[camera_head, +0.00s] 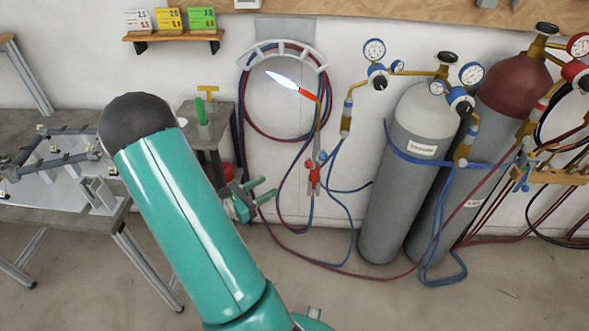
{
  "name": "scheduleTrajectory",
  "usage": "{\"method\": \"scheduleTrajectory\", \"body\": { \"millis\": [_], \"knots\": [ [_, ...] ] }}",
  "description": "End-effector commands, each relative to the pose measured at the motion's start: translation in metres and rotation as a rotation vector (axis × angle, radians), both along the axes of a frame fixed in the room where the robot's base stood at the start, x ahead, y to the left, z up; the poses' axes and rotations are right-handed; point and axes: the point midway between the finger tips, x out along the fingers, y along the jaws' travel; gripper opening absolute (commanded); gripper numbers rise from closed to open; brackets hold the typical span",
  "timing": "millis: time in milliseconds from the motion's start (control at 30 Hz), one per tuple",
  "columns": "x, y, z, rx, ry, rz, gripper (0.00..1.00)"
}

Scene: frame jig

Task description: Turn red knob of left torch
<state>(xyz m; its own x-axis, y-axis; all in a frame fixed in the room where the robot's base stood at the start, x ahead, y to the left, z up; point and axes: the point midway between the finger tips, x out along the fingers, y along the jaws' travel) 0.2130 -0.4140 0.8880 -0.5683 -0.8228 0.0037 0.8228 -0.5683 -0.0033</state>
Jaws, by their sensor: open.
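One torch (318,112) hangs upright in front of the white wall, with a lit blue-white flame (283,79) pointing up and left from its orange-red tip. A red knob (313,175) shows near the torch's lower end, beside the hoses. My gripper (269,189) is open and empty, left of the red knob and slightly lower in the picture. Its fingers point right, and a clear gap shows between them and the knob. My teal arm covers part of the view to the left. No second torch can be clearly made out.
Red and blue hoses (245,115) hang coiled on a wall rack and loop to the floor. Gas cylinders (405,170) with gauges stand right. A small side table (222,137) and a workbench (30,195) with a frame stand left.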

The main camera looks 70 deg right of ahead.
Motion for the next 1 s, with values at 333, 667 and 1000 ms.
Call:
{"method": "scheduleTrajectory", "body": {
  "millis": [333, 667, 1000],
  "knots": [
    [-0.039, -0.049, 0.001, -0.001, -0.002, -0.016, 0.46],
    [-0.071, -0.096, 0.001, 0.000, -0.002, -0.011, 0.46],
    [-0.078, -0.109, 0.001, 0.000, -0.001, -0.006, 0.46]
  ]
}}
